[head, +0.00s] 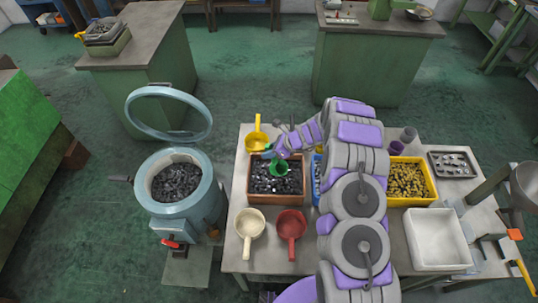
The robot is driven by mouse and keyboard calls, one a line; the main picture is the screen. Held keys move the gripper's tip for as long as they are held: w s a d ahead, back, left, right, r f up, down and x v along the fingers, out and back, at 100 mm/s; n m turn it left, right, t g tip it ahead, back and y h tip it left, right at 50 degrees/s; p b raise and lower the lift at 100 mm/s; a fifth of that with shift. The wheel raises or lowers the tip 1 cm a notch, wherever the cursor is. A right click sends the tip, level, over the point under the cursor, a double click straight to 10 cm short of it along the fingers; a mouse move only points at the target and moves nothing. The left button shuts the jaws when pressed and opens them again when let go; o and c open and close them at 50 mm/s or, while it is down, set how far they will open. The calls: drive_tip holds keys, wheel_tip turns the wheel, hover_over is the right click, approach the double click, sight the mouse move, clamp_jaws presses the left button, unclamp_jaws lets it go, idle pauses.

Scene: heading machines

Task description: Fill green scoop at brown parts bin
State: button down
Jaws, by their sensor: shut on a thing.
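The green scoop (279,168) is over the right part of the brown parts bin (251,193), close above or touching the dark parts; I cannot tell which. The bin is full of small dark grey parts (270,182) and stands on the table's left half. My gripper (278,152) is shut on the green scoop and reaches over the bin's back right area. Whether the scoop holds parts is too small to tell.
A yellow scoop (257,137), a cream scoop (249,225) and a red scoop (291,226) lie around the bin. A yellow bin (432,181) and a white tray (438,240) stand to the right. A blue-grey drum (181,206) with an open lid (168,91) stands left of the table (230,258).

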drive_tip(key=b, duration=0.2)
drive_tip(key=a+f+y+b, duration=0.1)
drive_tip(key=b, duration=0.1)
drive_tip(key=shift+s+a+f+t, duration=0.1)
drive_tip(key=shift+s+f+t, duration=0.05)
drive_tip(key=shift+f+t, duration=0.15)
